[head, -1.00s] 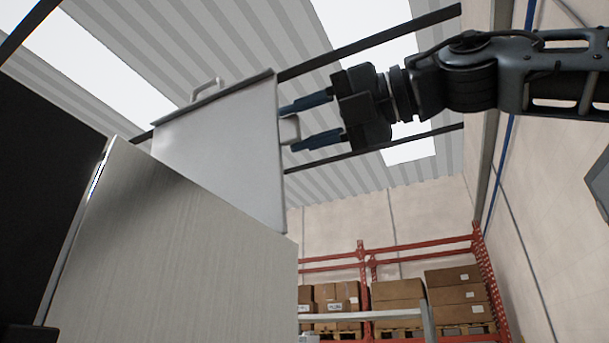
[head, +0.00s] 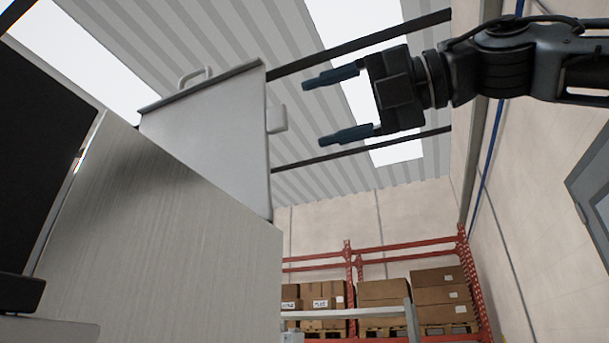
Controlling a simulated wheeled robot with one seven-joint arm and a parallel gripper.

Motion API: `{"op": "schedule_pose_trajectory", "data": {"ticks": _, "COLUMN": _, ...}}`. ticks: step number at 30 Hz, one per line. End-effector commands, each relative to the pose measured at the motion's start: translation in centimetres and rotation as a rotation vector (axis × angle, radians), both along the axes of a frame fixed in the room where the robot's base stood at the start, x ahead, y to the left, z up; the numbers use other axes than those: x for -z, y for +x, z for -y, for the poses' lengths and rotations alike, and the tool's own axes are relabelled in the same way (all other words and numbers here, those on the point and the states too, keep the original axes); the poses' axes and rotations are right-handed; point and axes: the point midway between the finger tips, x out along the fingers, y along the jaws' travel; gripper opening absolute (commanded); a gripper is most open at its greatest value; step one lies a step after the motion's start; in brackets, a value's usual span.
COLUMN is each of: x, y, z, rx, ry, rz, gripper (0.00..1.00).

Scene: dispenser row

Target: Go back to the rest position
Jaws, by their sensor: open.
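My gripper (head: 325,108) is in the head view at the upper middle, reaching in from the right. Its two fingers point left, wide apart, with nothing between them. A light grey bin (head: 210,135) with a lid and a lid handle (head: 194,78) stands on the brushed metal cabinet (head: 160,225) at left. A small pale handle or tab (head: 276,118) sticks out from the bin's right side. The fingertips are to the right of this tab, with a visible gap between them and it.
A dark panel (head: 40,140) stands at the far left. Red racking (head: 350,285) with cardboard boxes (head: 440,295) is in the background at lower right. A wall (head: 530,230) runs along the right. The space around my gripper looks clear.

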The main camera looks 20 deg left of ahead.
Motion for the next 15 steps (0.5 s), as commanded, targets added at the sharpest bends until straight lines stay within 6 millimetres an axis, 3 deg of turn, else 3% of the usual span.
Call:
{"op": "schedule_pose_trajectory", "data": {"ticks": 6, "x": 0.1, "y": -0.1, "z": 2.0, "rx": -0.001, "ry": -0.001, "rz": 0.0, "gripper": 0.68}}
{"op": "schedule_pose_trajectory", "data": {"ticks": 15, "x": 0.0, "y": -0.1, "z": 2.2, "rx": -0.001, "ry": -0.001, "rz": 0.0, "gripper": 0.68}}
